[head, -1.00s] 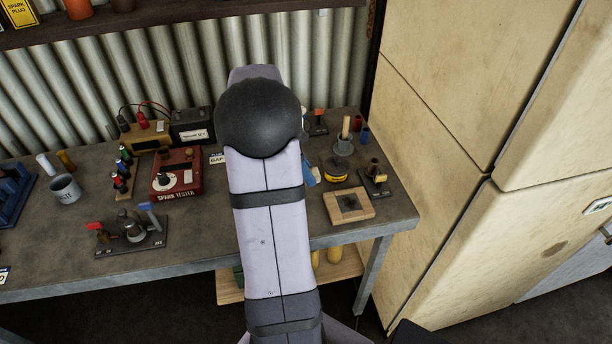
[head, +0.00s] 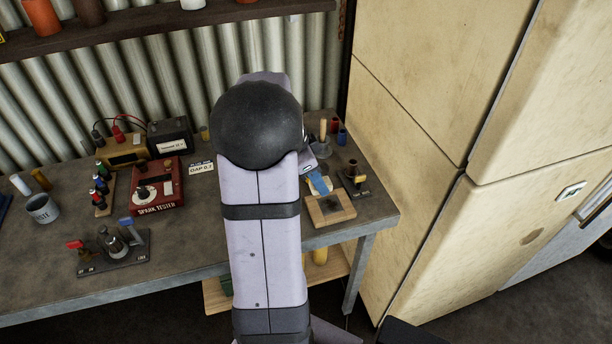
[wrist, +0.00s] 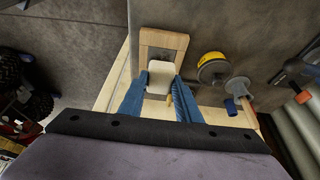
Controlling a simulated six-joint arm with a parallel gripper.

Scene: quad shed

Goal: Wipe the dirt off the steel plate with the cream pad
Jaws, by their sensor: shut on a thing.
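The steel plate (wrist: 160,53) lies in a light wooden frame (wrist: 180,42), partly hidden by the pad in the wrist view. In the head view the wooden frame (head: 315,222) is at the right front of the bench. My gripper (wrist: 161,82) has blue fingers shut on the cream pad (wrist: 160,70). The pad is over the near part of the plate; I cannot tell whether it touches. In the head view a blue finger of my gripper (head: 320,184) shows just behind the frame. The dirt cannot be made out clearly.
A yellow tin (wrist: 212,70) and a grey holder with a wooden handle (wrist: 238,86) stand beside the frame in the wrist view. A red spark tester (head: 158,186) stands left of my arm; a tall cream cabinet (head: 440,170) is at right.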

